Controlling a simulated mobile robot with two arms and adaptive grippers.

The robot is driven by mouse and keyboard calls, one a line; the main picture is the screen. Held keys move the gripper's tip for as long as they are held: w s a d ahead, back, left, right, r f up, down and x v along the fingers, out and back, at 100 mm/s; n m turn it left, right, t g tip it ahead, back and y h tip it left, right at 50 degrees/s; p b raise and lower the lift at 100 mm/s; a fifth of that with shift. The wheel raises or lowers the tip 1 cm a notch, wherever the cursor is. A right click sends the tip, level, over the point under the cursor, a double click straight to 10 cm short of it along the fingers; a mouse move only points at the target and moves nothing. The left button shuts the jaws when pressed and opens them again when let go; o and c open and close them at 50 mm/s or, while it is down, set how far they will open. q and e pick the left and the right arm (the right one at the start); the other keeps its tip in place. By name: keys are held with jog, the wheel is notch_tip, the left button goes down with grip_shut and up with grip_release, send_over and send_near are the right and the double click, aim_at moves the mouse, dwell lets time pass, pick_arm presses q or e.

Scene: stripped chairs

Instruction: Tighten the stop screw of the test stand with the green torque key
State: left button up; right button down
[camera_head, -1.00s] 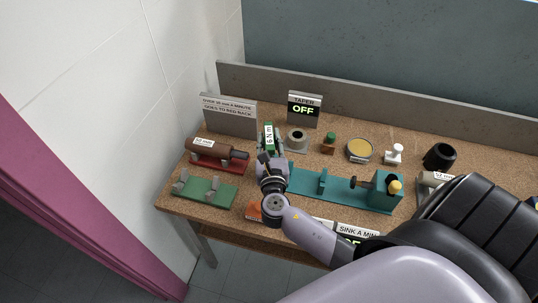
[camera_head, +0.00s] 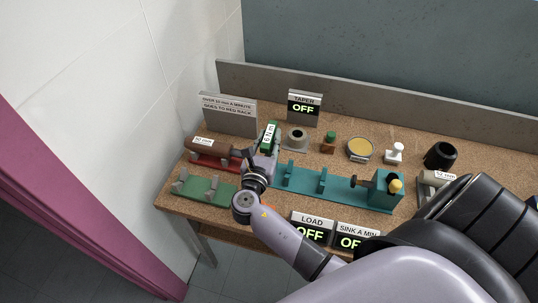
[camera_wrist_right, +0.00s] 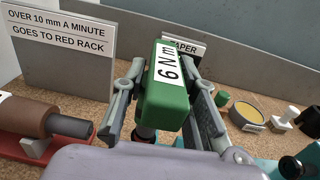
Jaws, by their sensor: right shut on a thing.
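The green torque key (camera_head: 269,137), labelled 6 N m, is in my right gripper (camera_head: 261,160), at the left end of the teal test stand (camera_head: 340,188). In the right wrist view the key (camera_wrist_right: 165,100) stands between the two grey fingers of the gripper (camera_wrist_right: 166,98), which are shut on it. The key's lower end is mostly hidden there. The stand carries upright teal brackets and, at its right end, a block with a yellow knob (camera_head: 396,187) and a dark rod. I cannot tell which part is the stop screw. My left gripper is not in view.
A red rack (camera_head: 215,164) with a brown cylinder and a green rack (camera_head: 204,191) lie left of my gripper. Behind stand a grey ring (camera_head: 297,139), a yellow dish (camera_head: 359,149) and a TAPER OFF sign (camera_head: 305,108). LOAD (camera_head: 312,228) reads OFF at the front.

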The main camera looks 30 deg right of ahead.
jog(key=shift+a+f+m+g+h+b, duration=0.15)
jog(key=shift+m+g+h+b, duration=0.35)
jog(key=shift+m+g+h, duration=0.85)
jog(key=shift+g+y, duration=0.25)
jog(key=shift+y, duration=0.1)
jog(key=shift+f, duration=0.15)
jog(key=shift+m+g+h+b, duration=0.5)
jog(key=shift+m+g, duration=0.05)
jog(key=shift+g, duration=0.45)
jog(key=shift+m+g+h+b, duration=0.45)
jog(key=shift+m+g, duration=0.15)
jog(key=shift+g, duration=0.4)
jog(key=shift+s, duration=0.1)
